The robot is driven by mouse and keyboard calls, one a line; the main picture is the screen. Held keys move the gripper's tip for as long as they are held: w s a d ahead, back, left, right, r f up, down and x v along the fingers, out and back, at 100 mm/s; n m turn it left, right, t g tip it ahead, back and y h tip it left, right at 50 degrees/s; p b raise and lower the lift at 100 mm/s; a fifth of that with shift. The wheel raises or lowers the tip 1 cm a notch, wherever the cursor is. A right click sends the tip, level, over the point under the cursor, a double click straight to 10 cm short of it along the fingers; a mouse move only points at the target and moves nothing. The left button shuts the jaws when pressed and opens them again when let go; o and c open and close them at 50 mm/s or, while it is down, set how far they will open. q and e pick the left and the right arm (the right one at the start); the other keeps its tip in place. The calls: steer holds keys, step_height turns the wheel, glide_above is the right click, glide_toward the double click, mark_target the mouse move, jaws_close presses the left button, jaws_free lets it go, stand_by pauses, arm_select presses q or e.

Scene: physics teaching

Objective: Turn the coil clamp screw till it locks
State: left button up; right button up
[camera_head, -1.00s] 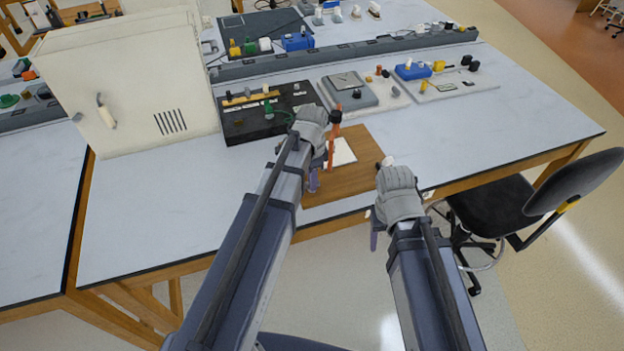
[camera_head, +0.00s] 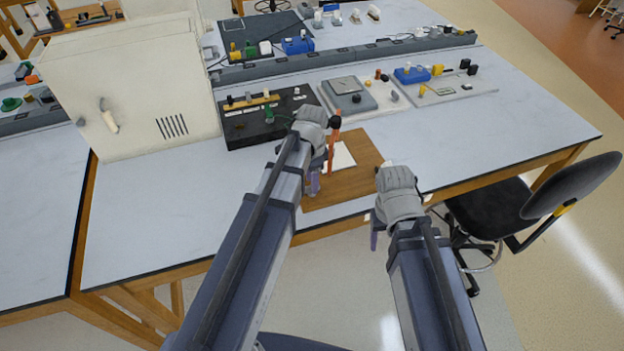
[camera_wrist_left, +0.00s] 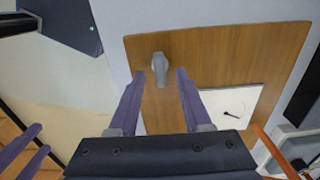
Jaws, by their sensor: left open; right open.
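A small grey upright piece (camera_wrist_left: 159,69), perhaps the clamp screw, stands on the wooden board in the left wrist view. It lies between and beyond the tips of my left gripper (camera_wrist_left: 160,78), which is open and empty. In the head view my left gripper (camera_head: 314,182) is over the board's left part, its fingers partly hidden by its wrist. My right gripper (camera_head: 375,228) is open near the table's front edge, mostly hidden by its own wrist. A coil cannot be made out.
The wooden board (camera_head: 358,180) carries a white plate (camera_head: 342,157) and an orange rod (camera_head: 333,150). A black box (camera_head: 240,128) and a grey meter (camera_head: 348,96) stand behind. A white cabinet (camera_head: 150,90) is left. A chair (camera_head: 495,208) stands right. The tabletop's right part is clear.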

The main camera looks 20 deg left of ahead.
arm_select(q)
step_height(320, 180, up, 6)
steer(key=p, duration=0.5)
steer(key=shift+f, duration=0.1)
arm_select(e)
step_height(320, 180, up, 6)
steer(key=shift+f, duration=0.1)
arm_select(q)
steer(key=s+d+f+n+b, duration=0.2)
steer(key=s+d+n, duration=0.1)
steer(key=s+d, duration=0.2)
steer(key=s+d+f+n+y+b, duration=0.1)
steer(key=s+d+f+n+b, duration=0.1)
steer(key=s, duration=0.7)
steer(key=d+n+b, duration=0.1)
steer(key=d+n, duration=0.1)
steer(key=d, duration=0.1)
steer(key=shift+s+d+f+n, duration=0.25)
steer(key=shift+d+f+n, duration=0.05)
steer(key=shift+d+f, duration=0.1)
arm_select(e)
step_height(320, 180, down, 5)
steer(key=shift+r, duration=0.1)
